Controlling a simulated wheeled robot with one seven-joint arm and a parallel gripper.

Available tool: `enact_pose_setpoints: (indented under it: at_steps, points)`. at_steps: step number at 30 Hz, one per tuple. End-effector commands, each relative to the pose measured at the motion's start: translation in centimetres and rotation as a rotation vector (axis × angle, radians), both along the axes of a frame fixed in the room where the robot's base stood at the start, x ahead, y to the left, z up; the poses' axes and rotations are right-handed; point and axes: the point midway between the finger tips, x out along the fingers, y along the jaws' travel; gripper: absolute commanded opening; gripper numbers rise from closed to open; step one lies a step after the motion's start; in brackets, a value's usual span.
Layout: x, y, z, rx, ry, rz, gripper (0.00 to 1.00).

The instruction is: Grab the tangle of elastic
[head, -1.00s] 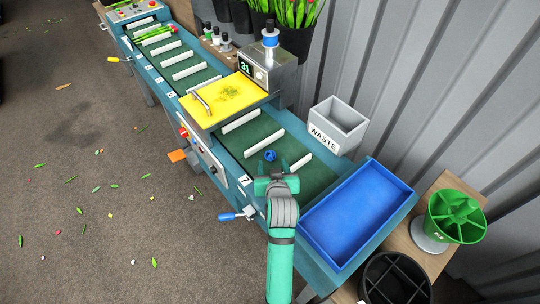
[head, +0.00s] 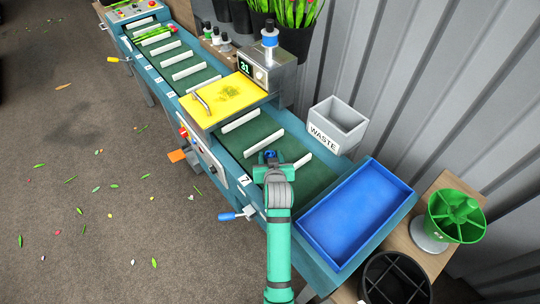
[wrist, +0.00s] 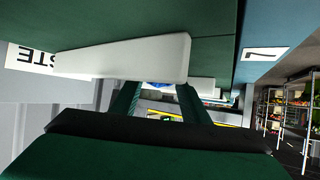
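The tangle of elastic (head: 270,154) is a small dark-blue clump on the green conveyor belt, between white cleats near the belt's right end. My gripper (head: 271,158) is low over the belt, with its two green fingers apart and the tangle at or between their tips. In the wrist view, a sliver of blue tangle (wrist: 159,84) shows between the spread fingers (wrist: 157,92). The rest of it is hidden behind a white cleat. I cannot see a finger pressing on it.
White cleats (head: 240,121) cross the belt. A blue tray (head: 357,206) lies to the right and a grey WASTE bin (head: 340,122) stands behind. A yellow plate (head: 224,98) covers the belt to the left. A green divided bucket (head: 440,229) stands at far right.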

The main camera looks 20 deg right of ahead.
Motion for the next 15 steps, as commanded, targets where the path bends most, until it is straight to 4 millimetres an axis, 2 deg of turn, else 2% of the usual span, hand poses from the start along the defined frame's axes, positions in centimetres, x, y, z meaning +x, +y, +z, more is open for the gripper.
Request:
enact_pose_setpoints:
  at_steps: [1,3,4,15]
  points:
    - [-0.02,-0.02,0.0,0.0,0.0,0.0,0.29]
    - [-0.03,-0.03,0.0,0.0,0.0,-0.001,0.12]
    - [-0.03,-0.04,0.0,0.0,0.0,-0.001,0.09]
    - [-0.03,-0.09,0.36,-0.001,-0.002,-0.001,0.09]
